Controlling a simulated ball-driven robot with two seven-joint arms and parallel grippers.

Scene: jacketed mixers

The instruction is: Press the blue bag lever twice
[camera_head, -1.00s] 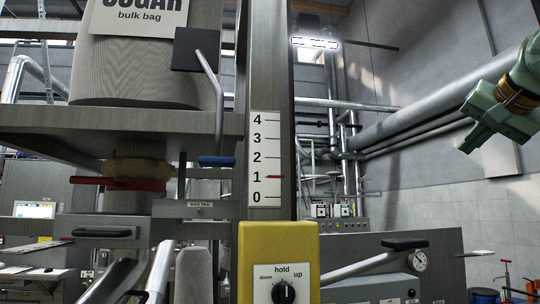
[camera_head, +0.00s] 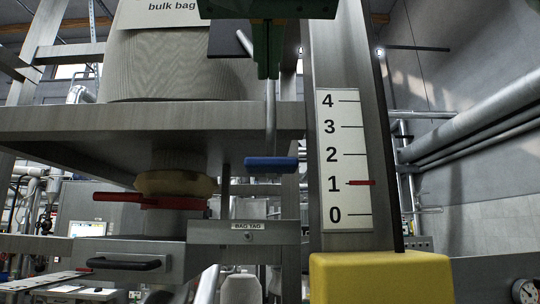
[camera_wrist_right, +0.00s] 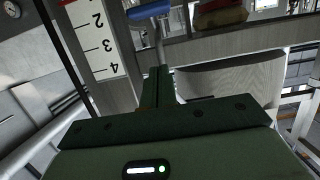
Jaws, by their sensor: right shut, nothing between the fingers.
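The blue bag lever (camera_head: 271,163) sticks out below the steel shelf in the head view, roughly level. A grey rod (camera_head: 270,115) runs down toward it from above. My right gripper (camera_head: 268,76) is shut and empty, pointing down, well above the blue lever and in front of the rod's upper part. In the right wrist view its fingertips (camera_wrist_right: 158,70) lie close to the rod in the picture; I cannot tell whether they touch. The blue lever (camera_wrist_right: 150,10) shows at that view's top edge, apart from the fingers. My left gripper is not in view.
The bulk bag (camera_head: 178,62) stands on the steel shelf (camera_head: 90,122). A red handle (camera_head: 120,197) and a bag tag plate (camera_head: 248,232) are below. Right of the lever is a post with a scale (camera_head: 343,158), its red mark near 1. A yellow box (camera_head: 380,278) sits below it.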

